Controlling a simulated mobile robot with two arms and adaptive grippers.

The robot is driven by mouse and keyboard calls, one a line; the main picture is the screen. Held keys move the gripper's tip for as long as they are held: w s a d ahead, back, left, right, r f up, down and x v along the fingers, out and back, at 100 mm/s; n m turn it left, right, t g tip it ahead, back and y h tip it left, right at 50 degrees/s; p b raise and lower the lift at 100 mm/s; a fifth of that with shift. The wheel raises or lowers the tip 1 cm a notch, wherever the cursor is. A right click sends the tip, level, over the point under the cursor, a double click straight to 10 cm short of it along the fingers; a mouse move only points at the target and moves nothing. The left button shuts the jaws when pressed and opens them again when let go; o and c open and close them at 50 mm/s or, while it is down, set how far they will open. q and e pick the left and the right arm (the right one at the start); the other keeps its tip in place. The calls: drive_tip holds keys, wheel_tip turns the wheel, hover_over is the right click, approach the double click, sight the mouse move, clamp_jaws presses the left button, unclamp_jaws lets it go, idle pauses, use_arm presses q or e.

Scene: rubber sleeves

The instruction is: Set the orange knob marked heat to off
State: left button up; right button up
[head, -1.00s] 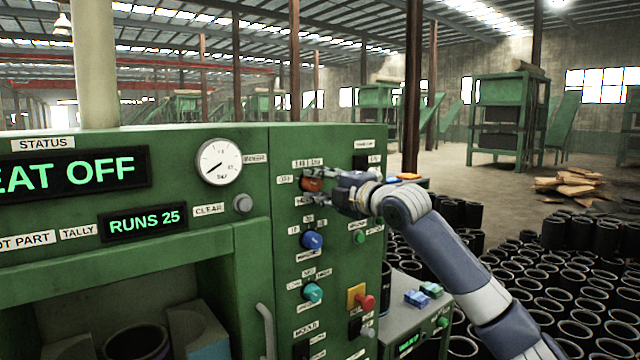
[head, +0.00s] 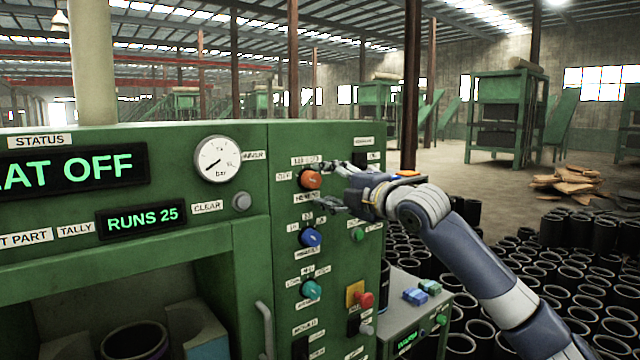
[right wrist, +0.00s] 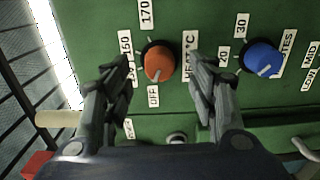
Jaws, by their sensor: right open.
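The orange heat knob (head: 311,179) sits at the top of the green control panel. It also shows in the right wrist view (right wrist: 159,62), where its white mark points towards the OFF label (right wrist: 153,96). The display (head: 75,172) at the left, partly cut off, reads "AT OFF". My right gripper (head: 328,186) is open and empty, with its fingers spread to either side of the knob and drawn back from its face. In the right wrist view, the open gripper (right wrist: 162,72) frames the knob without visible contact. My left gripper is out of view.
A blue knob (head: 311,238) and a teal knob (head: 312,290) sit below the orange one. A red button (head: 365,299) on a yellow plate is lower right. A pressure gauge (head: 218,158) is to the left. Many black sleeves (head: 600,265) stand on the floor at right.

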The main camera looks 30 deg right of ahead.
drive_tip(key=shift+s+d, duration=0.1)
drive_tip(key=shift+s, duration=1.8)
